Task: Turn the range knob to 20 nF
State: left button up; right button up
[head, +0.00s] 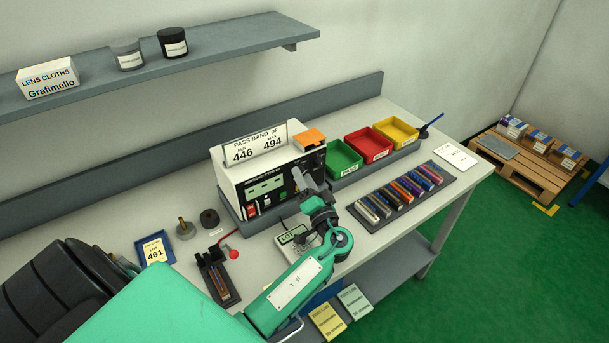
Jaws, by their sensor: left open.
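The meter (228,178) is a white box with a black front panel, standing on the bench. Its panel carries a greenish display (264,188), a red switch (252,210) and small green and white parts. A "PASS BAND pF" sign reading 446 and 494 stands on top. My left gripper (301,180) is open, its fingers close in front of the right part of the panel. I cannot tell whether they touch it. The range knob and its markings cannot be made out; the gripper covers part of that area. My right gripper is not in view.
Green (345,158), red (369,145) and yellow (397,132) bins stand right of the meter. A dark rack (438,187) of coloured pieces lies in front of them. A "LOT" device (292,236) sits beside my forearm. A blue tray (155,249) marked 461 lies at left.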

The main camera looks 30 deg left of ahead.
pick_arm(q)
jog(key=shift+a, duration=0.1)
jog(key=c, duration=1)
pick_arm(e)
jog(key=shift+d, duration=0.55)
pick_arm(q)
jog(key=shift+o, duration=0.2)
jog(key=shift+m, duration=0.5)
jog(key=shift+s+r+m+h+p, duration=0.1)
jog(key=shift+m+h+p, duration=0.55)
jog(key=shift+m+p, duration=1)
jog(key=shift+w+r+m+h+p, duration=0.15)
jog(key=shift+m+h+p, duration=0.6)
jog(key=shift+m, duration=1.65)
jog(key=shift+s+r+m+h+p, duration=0.15)
jog(key=shift+m+h+p, duration=0.35)
jog(key=shift+m+p, duration=1.2)
pick_arm(e)
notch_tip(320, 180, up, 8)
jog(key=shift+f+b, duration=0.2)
jog(key=shift+b, duration=0.15)
pick_arm(q)
jog(key=shift+m, duration=0.45)
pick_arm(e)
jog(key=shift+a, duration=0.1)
